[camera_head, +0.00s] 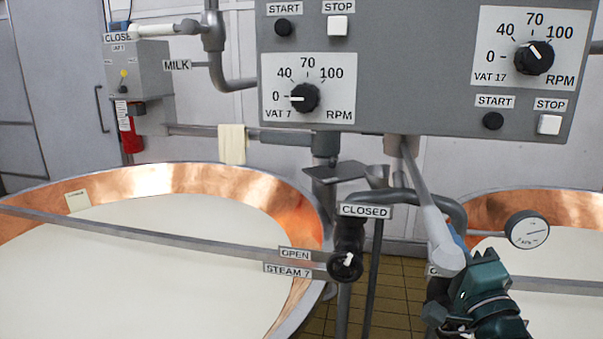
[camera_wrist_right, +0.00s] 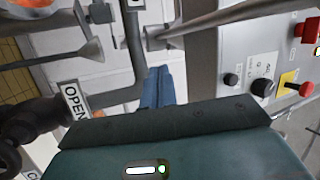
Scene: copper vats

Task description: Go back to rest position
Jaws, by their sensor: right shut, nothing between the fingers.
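My right gripper (camera_head: 459,243) is at the lower right of the head view, between the two vats. Its green body is in front of the valve there, and its blue fingers are partly hidden behind a pale pipe (camera_head: 444,252). In the right wrist view the fingers (camera_wrist_right: 156,88) are shut with nothing between them. I cannot tell whether they touch the pipe. My left gripper does not show in the head view.
A grey control panel (camera_head: 408,80) with dials and buttons hangs above. The copper vat of white liquid (camera_head: 230,185) fills the left, with a steam valve (camera_head: 346,262) at its edge. A second vat (camera_head: 500,208) and a round gauge (camera_head: 527,230) are at right.

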